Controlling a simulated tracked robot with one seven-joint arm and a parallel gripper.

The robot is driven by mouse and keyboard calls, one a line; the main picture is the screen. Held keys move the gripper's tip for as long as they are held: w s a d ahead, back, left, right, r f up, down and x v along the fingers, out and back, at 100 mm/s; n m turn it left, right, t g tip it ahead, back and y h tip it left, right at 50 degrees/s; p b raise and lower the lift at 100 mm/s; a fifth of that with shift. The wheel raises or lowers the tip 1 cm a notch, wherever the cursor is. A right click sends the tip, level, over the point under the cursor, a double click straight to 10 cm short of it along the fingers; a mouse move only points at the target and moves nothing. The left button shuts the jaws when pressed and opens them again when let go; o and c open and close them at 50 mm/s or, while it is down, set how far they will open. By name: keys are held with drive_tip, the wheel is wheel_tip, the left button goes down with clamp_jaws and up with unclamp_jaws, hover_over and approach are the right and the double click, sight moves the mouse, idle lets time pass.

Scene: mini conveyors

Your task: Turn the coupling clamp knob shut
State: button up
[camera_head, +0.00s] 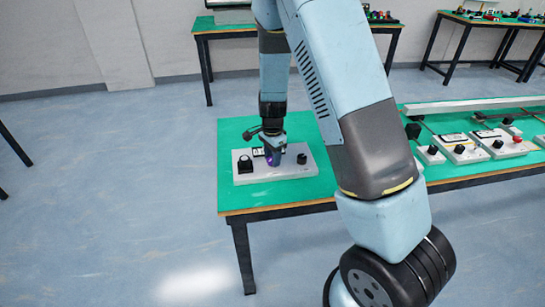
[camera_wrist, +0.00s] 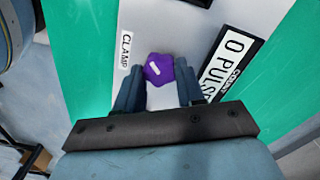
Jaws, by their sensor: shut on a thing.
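The purple clamp knob (camera_wrist: 160,68) sits on the pale panel beside a label reading CLAMP (camera_wrist: 126,49). A white mark on its top runs slantwise. My gripper (camera_wrist: 159,80) has a finger on each side of the knob and is shut on it. In the head view my gripper (camera_head: 272,150) points down at the grey panel (camera_head: 292,172), with a little of the purple knob (camera_head: 272,160) showing under it. The knob's lower part is hidden between the fingers.
A label reading COUNT and 0 PULSE (camera_wrist: 229,60) lies right of the knob. Black knobs stand on the panel's left (camera_head: 245,163) and right (camera_head: 301,158). More panels with knobs (camera_head: 462,150) line the green table (camera_head: 228,203) to the right, beyond my arm.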

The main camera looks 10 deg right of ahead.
drive_tip(key=shift+w+a, duration=0.1)
drive_tip(key=o, duration=1)
drive_tip(key=shift+o, duration=0.2)
drive_tip(key=shift+r, duration=0.1)
wheel_tip(320, 180, up, 14)
drive_tip(key=shift+f, duration=0.2)
